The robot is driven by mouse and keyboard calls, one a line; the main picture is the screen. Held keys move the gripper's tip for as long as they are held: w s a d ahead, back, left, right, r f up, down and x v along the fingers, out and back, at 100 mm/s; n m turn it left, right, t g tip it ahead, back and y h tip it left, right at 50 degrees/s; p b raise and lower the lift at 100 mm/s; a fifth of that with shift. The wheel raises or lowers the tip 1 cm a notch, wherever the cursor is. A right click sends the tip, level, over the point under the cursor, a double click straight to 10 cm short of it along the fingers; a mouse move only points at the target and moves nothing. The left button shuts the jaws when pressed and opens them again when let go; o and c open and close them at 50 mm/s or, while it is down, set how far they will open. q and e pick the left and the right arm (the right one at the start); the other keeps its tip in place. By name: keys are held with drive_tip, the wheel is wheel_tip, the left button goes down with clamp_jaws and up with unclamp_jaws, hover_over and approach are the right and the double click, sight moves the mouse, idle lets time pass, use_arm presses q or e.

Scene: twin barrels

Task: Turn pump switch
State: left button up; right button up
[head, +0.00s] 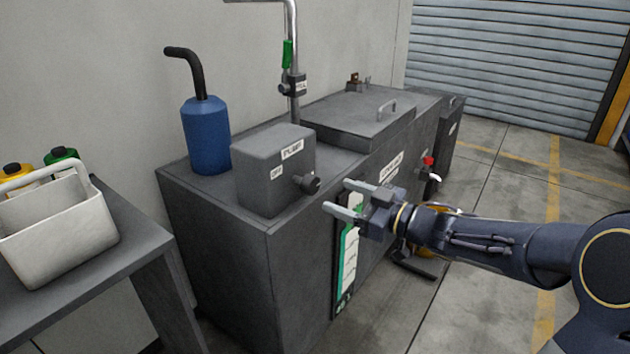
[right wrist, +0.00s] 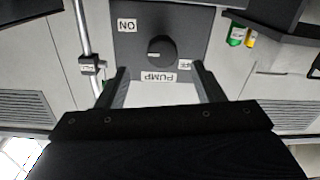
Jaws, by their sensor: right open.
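The pump box (head: 272,170) is a grey box labelled PUMP on top of a dark grey cabinet. Its round dark switch knob (head: 308,184) sticks out from the front face. In the right wrist view the knob (right wrist: 161,49) shows face-on, with an ON label (right wrist: 127,26) at upper left and a partly hidden second label (right wrist: 185,64) at lower right, the knob's pale mark pointing left. My right gripper (head: 338,198) is open and empty, its fingers pointing at the box, apart from the knob. My left gripper is not in view.
A blue bottle (head: 206,135) with a black spout stands behind the box, beside a vertical pipe (head: 291,60). A white caddy (head: 58,228) sits on a side table at left. A green-edged chart (head: 349,255) hangs on the cabinet front, below my right gripper.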

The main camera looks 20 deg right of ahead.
sight(315, 187)
drive_tip(key=b+x, duration=0.2)
drive_tip(key=x, duration=0.5)
drive_tip(key=shift+w+a, duration=0.2)
drive_tip(key=shift+a, duration=0.15)
drive_tip(key=shift+c, duration=0.2)
drive_tip(key=c, duration=0.9)
